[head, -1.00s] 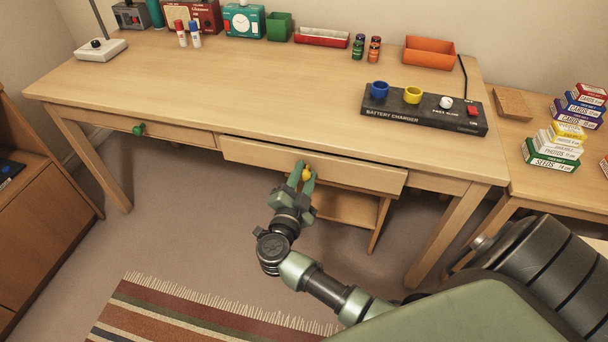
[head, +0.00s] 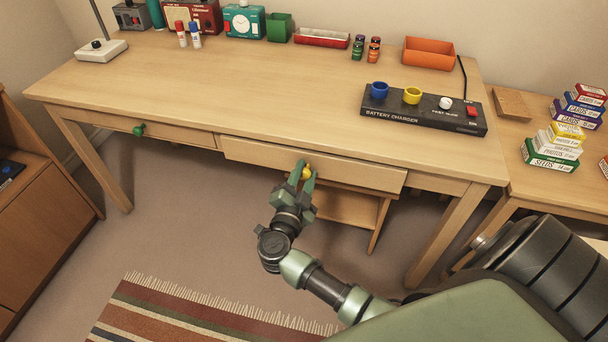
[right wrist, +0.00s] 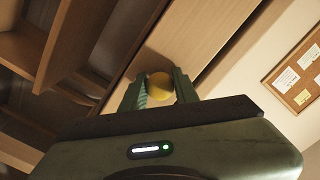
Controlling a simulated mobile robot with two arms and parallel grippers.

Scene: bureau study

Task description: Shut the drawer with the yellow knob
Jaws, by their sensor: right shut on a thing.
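The drawer with the yellow knob (head: 350,172) is in the right part of the desk (head: 270,85). Its front stands slightly out from the desk's edge. The yellow knob (head: 306,172) is near the middle of that front. My right gripper (head: 304,173) is shut on the yellow knob, one finger on each side. In the right wrist view the yellow knob (right wrist: 160,86) shows between the two fingertips, in front of the wooden drawer front (right wrist: 195,42). My left gripper is not in view.
A second drawer with a green knob (head: 138,130) is at the left of the desk, flush with it. A battery charger (head: 425,108) lies on the desk above the yellow-knob drawer. A striped rug (head: 200,310) lies on the floor. The middle of the desk top is clear.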

